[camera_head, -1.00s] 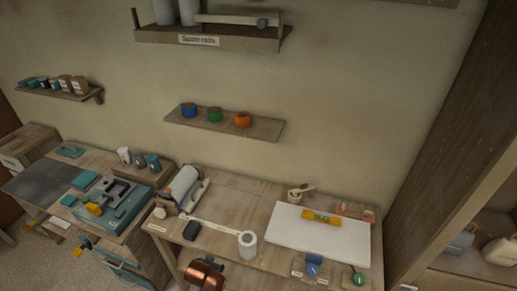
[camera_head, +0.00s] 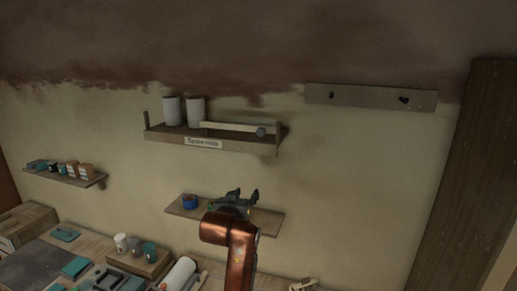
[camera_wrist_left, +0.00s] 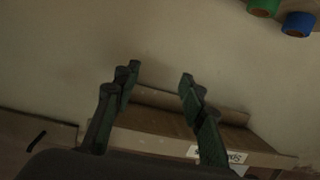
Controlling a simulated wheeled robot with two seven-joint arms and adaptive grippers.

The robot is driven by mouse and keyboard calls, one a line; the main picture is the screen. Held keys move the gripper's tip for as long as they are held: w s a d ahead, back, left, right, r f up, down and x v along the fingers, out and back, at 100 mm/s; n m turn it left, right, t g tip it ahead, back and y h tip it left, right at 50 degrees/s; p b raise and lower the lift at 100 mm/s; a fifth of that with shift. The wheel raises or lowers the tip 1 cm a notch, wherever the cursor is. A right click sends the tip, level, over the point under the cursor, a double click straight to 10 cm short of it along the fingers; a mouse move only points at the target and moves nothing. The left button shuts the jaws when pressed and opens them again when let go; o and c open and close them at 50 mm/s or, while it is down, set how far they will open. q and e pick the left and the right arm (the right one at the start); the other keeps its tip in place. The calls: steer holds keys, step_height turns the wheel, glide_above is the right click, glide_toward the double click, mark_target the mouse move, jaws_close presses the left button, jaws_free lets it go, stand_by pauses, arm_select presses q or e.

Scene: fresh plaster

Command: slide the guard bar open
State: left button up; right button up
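The guard bar (camera_head: 226,127) is a pale, thin bar with a grey knob (camera_head: 261,132) at its right end. It lies across the front of the upper wall shelf (camera_head: 215,147) labelled "Spare rolls", to the right of two white rolls (camera_head: 183,111). My left gripper (camera_head: 240,194) is below this shelf, apart from the bar, overlapping the lower shelf in the picture. In the left wrist view its two fingers (camera_wrist_left: 154,80) are spread with nothing between them, and the labelled shelf (camera_wrist_left: 150,142) shows behind them; I cannot make out the bar there. My right gripper is not in view.
A board with two dark marks (camera_head: 371,97) hangs at the right. A wooden post (camera_head: 462,180) stands far right. The wall between is clear.

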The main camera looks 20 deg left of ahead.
mark_target(260, 133)
arm_select(q)
steer(key=s+d+r+t+p, duration=0.1)
steer(key=s+d+r, duration=0.1)
steer(key=r, duration=0.8)
steer(key=s+d+r+t, duration=0.2)
steer(key=r, duration=0.9)
steer(key=shift+h, duration=0.4)
steer(key=w+p, duration=0.1)
steer(key=w, duration=0.2)
steer(key=w+p, duration=0.2)
steer(key=w, duration=0.2)
steer(key=shift+w+a+f, duration=0.2)
jaws_close()
